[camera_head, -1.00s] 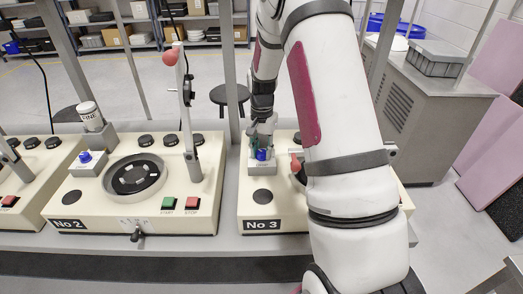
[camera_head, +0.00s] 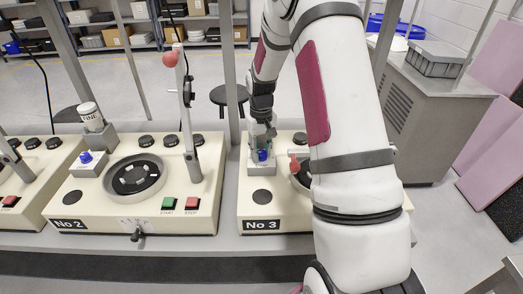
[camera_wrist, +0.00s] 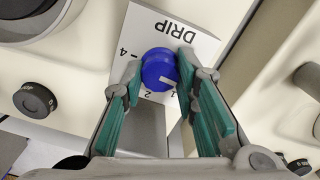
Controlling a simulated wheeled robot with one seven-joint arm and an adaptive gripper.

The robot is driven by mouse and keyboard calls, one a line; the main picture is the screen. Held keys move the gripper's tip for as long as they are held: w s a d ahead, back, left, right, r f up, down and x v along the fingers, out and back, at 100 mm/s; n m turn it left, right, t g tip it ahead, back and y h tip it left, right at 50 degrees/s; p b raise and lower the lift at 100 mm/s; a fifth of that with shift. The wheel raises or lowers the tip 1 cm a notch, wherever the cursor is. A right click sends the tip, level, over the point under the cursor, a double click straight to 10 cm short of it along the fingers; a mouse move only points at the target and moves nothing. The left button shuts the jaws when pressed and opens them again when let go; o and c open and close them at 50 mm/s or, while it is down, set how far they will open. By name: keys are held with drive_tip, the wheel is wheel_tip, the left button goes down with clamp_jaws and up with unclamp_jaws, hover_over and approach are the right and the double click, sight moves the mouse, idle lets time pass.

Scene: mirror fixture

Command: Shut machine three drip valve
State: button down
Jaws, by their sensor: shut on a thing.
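Machine No 3 (camera_head: 284,213) stands right of centre in the head view, partly hidden by my arm. Its drip valve is a blue knob (camera_wrist: 159,69) on a white plate marked DRIP (camera_wrist: 201,46); the knob also shows small in the head view (camera_head: 262,155). A white pointer line on the knob points to the lower right in the wrist view, near the figure 1. The figures 2 and 4 also show. My gripper (camera_wrist: 161,68) has its two fingertips on opposite sides of the knob and is shut on it.
Machine No 2 (camera_head: 134,221) stands to the left with its own blue knob (camera_head: 86,157) and upright red-tipped lever (camera_head: 187,110). A red lever tip (camera_head: 295,163) is close right of my gripper. A grey post (camera_head: 231,75) rises between the machines.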

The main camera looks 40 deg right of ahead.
sight(261, 152)
drive_tip(key=shift+n, duration=0.5)
drive_tip(key=c, duration=1.2)
unclamp_jaws()
drive_tip(key=shift+c, duration=0.2)
drive_tip(key=shift+r, duration=0.1)
wheel_tip(261, 152, up, 12)
